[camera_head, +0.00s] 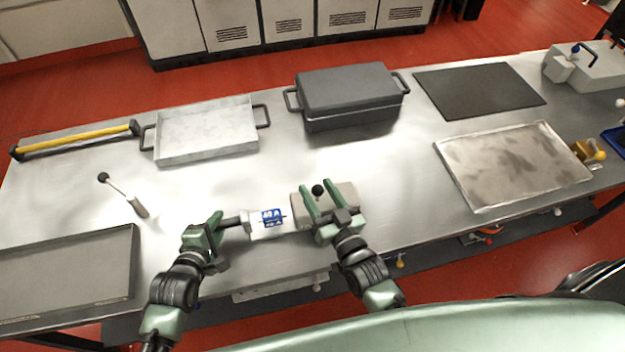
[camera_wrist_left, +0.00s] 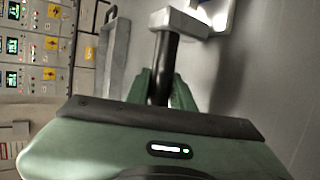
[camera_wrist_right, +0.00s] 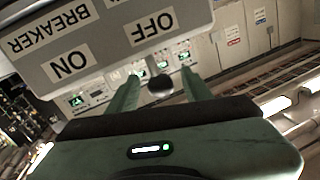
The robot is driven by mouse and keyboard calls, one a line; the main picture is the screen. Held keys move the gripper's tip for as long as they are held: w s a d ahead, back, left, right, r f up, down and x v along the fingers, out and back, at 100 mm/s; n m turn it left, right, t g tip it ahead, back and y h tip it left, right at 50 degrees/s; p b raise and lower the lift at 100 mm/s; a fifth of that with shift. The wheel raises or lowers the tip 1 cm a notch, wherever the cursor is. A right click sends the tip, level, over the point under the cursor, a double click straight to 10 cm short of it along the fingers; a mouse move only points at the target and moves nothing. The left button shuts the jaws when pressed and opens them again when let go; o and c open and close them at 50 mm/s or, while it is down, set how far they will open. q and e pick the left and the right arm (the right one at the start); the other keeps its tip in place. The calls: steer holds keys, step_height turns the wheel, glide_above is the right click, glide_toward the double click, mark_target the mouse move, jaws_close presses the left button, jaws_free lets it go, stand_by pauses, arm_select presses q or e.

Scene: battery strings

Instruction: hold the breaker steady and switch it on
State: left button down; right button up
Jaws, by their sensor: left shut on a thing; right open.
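The breaker is a pale grey box (camera_head: 345,192) on the table, with BREAKER, ON and OFF labels in the right wrist view (camera_wrist_right: 110,40). Its lever ends in a black knob (camera_head: 317,190), seen between the right fingers on the OFF side (camera_wrist_right: 160,86). A white block (camera_head: 256,228) with a blue label adjoins the box on the left; whether they are joined is unclear. My left gripper (camera_head: 216,228) is shut on the black handle (camera_wrist_left: 162,70) of this block. My right gripper (camera_head: 322,205) is open around the knob, without visibly clamping it.
A dark tray (camera_head: 75,268) lies front left, a metal tray (camera_head: 205,130) and dark lidded box (camera_head: 350,95) behind. A stained plate (camera_head: 512,160) and black mat (camera_head: 478,90) lie right. The table behind the breaker is clear.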

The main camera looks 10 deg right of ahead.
steer(key=shift+w+a, duration=0.2)
steer(key=shift+w, duration=0.6)
steer(key=shift+w+a, duration=0.15)
steer(key=shift+w, duration=0.65)
jaws_close()
steer(key=shift+d, duration=0.1)
